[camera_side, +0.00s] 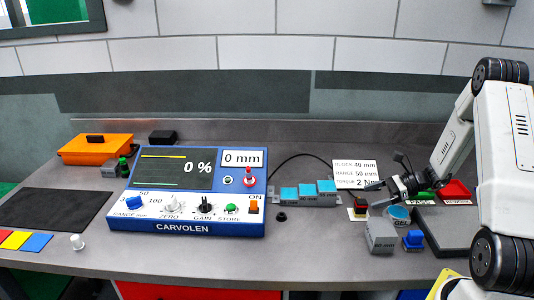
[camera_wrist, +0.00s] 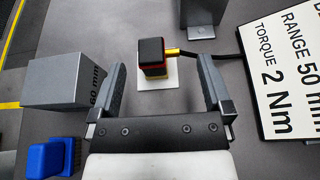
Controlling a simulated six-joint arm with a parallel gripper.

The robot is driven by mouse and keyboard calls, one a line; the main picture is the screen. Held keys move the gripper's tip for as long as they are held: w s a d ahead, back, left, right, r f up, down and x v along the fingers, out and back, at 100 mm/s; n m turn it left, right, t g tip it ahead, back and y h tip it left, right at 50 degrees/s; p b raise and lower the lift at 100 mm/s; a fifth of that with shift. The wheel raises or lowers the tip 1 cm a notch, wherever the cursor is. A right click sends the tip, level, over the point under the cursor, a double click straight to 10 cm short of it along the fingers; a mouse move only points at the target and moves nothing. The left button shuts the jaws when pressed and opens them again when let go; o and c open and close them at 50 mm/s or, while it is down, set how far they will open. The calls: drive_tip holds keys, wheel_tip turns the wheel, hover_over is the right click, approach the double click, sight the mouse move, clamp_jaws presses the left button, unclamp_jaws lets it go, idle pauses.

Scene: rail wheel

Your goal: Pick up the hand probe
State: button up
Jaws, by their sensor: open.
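The hand probe (camera_wrist: 152,56) is a small block with a black top and red and yellow bands. It stands on a white pad (camera_wrist: 158,82), and a yellow fitting with a black cable leaves its right side in the wrist view. The probe also shows in the side view (camera_side: 360,207), just left of and below my gripper (camera_side: 377,191). In the wrist view my gripper (camera_wrist: 161,64) is open, with one finger on either side of the probe and a gap to each. Nothing is held.
A grey 60 mm block (camera_wrist: 68,80) sits close left of the fingers in the wrist view, with a blue brush-like piece (camera_wrist: 50,157) near it. A sign (camera_side: 356,174) stands behind the probe. The blue CARVOLEN console (camera_side: 190,227) and step block (camera_side: 290,201) are further left.

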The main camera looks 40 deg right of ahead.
sight(353, 210)
drive_tip(key=shift+w+a+f, duration=0.2)
drive_tip(key=shift+w+a, duration=0.1)
drive_tip(key=shift+a, duration=0.05)
drive_tip(key=shift+x, duration=2.6)
drive_tip(key=c, duration=1.2)
drive_tip(key=shift+c, duration=0.2)
drive_tip(key=shift+r, duration=0.15)
wheel_tip(353, 210, up, 10)
